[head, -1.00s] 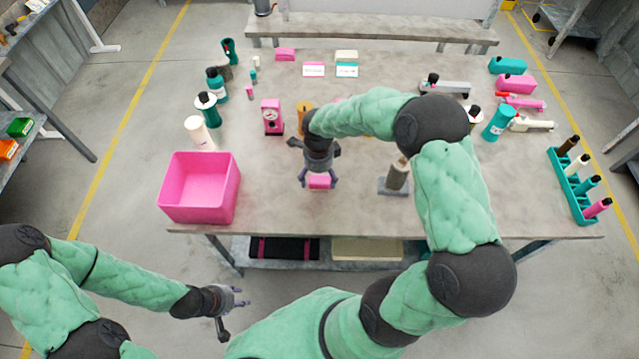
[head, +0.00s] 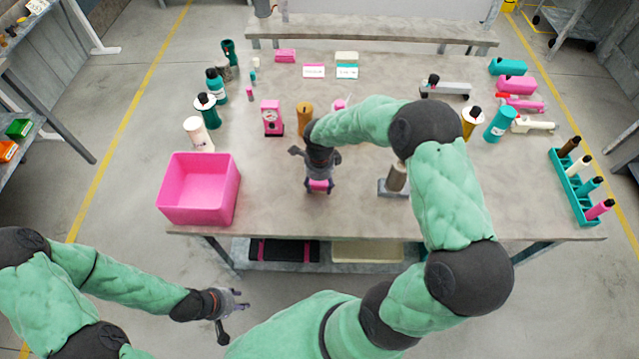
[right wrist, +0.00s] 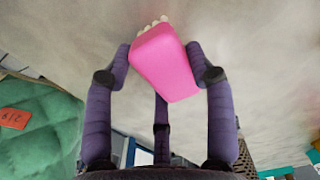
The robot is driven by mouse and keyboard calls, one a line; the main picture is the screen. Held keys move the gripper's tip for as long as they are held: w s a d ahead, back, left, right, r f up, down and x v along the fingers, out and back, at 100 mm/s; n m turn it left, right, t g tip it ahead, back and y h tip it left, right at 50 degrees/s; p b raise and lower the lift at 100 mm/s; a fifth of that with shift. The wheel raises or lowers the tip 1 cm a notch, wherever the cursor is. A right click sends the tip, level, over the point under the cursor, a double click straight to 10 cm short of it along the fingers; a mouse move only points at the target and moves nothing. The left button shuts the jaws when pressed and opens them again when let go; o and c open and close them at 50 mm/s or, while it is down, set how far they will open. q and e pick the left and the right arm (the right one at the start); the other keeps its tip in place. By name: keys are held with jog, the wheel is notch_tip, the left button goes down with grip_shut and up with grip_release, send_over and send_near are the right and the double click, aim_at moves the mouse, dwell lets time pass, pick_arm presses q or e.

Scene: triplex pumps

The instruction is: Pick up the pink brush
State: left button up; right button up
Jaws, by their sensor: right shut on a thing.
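The pink brush (head: 319,185) is at the front middle of the table, below my right gripper (head: 318,187). In the right wrist view the brush (right wrist: 165,66) shows a pink block body with pale bristle tufts at its far end. The fingers of my right gripper (right wrist: 165,68) press on its two sides, shut on it. I cannot tell whether the brush is clear of the table surface. My left gripper (head: 238,303) is empty, its fingers apart, in front of the table at the lower left.
A pink bin (head: 199,190) stands at the table's front left. A grey stand with a cylinder (head: 396,179) is close to the right of the brush. A pink gauge device (head: 272,118) and a brown bottle (head: 304,117) stand behind. A teal rack (head: 573,188) is at the right edge.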

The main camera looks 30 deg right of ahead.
jog(key=shift+r, duration=0.5)
notch_tip(320, 180, up, 2)
jog(key=shift+r+p, duration=0.2)
jog(key=shift+p, duration=0.35)
jog(key=s+r+p, duration=0.1)
jog(key=s+r, duration=0.3)
jog(key=s, duration=0.3)
jog(key=s+a+r+p, duration=0.1)
jog(key=s+r, duration=0.4)
jog(key=s, duration=0.2)
jog(key=shift+r+p, duration=0.3)
jog(key=shift+p, duration=0.1)
